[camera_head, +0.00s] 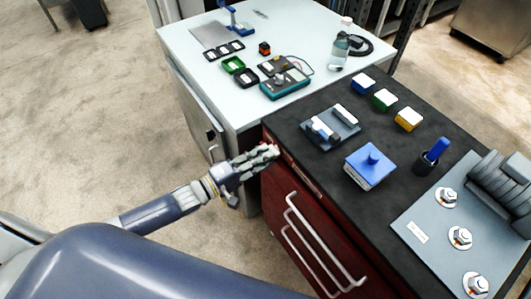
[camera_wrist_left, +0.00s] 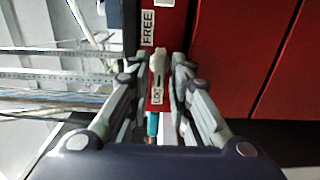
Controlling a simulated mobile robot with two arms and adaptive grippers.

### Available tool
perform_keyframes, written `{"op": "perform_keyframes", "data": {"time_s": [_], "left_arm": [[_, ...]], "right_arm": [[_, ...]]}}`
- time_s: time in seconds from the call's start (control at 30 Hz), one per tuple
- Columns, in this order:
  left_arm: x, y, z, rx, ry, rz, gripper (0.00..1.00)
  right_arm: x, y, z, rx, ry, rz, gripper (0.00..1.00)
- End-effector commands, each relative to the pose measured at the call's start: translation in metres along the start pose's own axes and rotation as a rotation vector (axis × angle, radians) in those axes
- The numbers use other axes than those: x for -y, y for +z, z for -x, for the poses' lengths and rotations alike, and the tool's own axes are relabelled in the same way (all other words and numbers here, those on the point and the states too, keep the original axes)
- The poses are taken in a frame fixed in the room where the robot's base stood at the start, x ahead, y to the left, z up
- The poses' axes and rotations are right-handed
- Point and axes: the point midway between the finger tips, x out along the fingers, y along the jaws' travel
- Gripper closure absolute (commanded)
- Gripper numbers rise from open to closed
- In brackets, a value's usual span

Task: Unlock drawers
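The dark red drawer cabinet (camera_head: 318,240) stands at lower middle right in the head view, with pale bar handles (camera_head: 322,245) on its front. My left gripper (camera_head: 272,152) reaches the upper left corner of that front. In the left wrist view, my left gripper (camera_wrist_left: 159,72) has its two fingers on either side of a small pale lever (camera_wrist_left: 157,62) on a red strip. The fingers look apart, with narrow gaps beside the lever. My right gripper is out of view.
A white table (camera_head: 190,50) with tools stands behind, close to the cabinet. Floor at left is free.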

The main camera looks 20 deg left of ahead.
Motion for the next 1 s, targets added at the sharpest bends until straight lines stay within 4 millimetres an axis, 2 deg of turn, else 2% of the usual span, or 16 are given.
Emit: {"op": "perform_keyframes", "data": {"time_s": [0.13, 0.43, 0.5, 0.53, 1.0], "left_arm": [[0.0, 0.001, -0.011, 0.001, 0.0, -0.001, 0.81], [0.0, 0.001, -0.013, 0.001, 0.0, 0.0, 0.81], [0.0, 0.001, -0.013, 0.001, 0.0, 0.0, 0.97], [0.0, 0.001, -0.013, 0.001, 0.0, 0.0, 1.0], [0.0, 0.001, -0.012, 0.001, -0.001, -0.054, 1.0]], "right_arm": [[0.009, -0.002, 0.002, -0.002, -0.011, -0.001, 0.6], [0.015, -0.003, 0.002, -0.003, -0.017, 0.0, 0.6], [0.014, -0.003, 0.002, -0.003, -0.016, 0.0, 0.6], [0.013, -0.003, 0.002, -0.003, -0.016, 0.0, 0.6], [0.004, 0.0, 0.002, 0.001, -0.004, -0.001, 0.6]]}}
